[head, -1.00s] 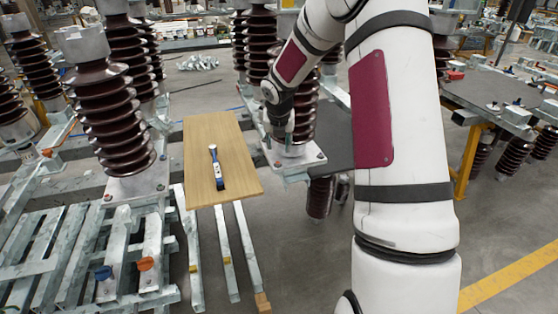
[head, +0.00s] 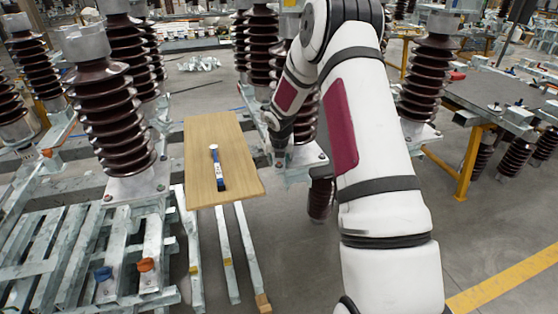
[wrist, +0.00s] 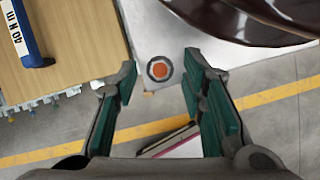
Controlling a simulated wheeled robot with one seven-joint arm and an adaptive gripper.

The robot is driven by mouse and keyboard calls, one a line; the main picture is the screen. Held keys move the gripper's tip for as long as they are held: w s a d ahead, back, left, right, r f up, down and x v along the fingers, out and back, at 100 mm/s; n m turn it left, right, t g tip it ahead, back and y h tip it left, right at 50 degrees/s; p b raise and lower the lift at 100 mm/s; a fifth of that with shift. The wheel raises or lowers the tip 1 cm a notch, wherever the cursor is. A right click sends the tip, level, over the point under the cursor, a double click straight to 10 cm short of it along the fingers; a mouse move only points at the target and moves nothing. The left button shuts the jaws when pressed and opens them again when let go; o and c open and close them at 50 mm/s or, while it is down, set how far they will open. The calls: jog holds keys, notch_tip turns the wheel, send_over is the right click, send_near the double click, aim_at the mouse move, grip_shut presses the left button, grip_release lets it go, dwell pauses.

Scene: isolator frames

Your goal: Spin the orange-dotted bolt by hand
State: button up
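The orange-dotted bolt (wrist: 160,69) sits on a pale metal base plate (wrist: 152,28) below a dark ribbed insulator (wrist: 250,15). In the wrist view my gripper (wrist: 159,72) is open and empty. Its green-padded fingers stand apart to the left and right of the bolt as seen from above. I cannot tell how far above the bolt the fingertips are. In the head view my gripper (head: 281,155) is at the insulator's base plate (head: 298,176), and the bolt under it cannot be made out there.
A wooden board (head: 240,160) lies left of my gripper with a blue and white torque wrench (head: 217,168) on it. The wrench also shows in the wrist view (wrist: 24,35). More ribbed insulators (head: 108,115) stand around on metal frames. A grey table (head: 500,95) is at the right.

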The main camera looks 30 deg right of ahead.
grip_shut()
jog(key=shift+w+a+f+m+g+h+b, duration=0.1)
jog(key=shift+m+g+h+b, duration=0.1)
jog(key=shift+m+b, duration=0.3)
jog(key=shift+w+a+m+g+h+b, duration=0.1)
jog(key=shift+m+h+b, duration=0.15)
jog(key=shift+m, duration=0.45)
jog(key=shift+s+d+m+g+h+b, duration=0.1)
jog(key=shift+m+g+h+b, duration=0.3)
jog(key=shift+m, duration=0.8)
jog(key=shift+y, duration=0.25)
jog(key=shift+o, duration=0.4)
grip_release()
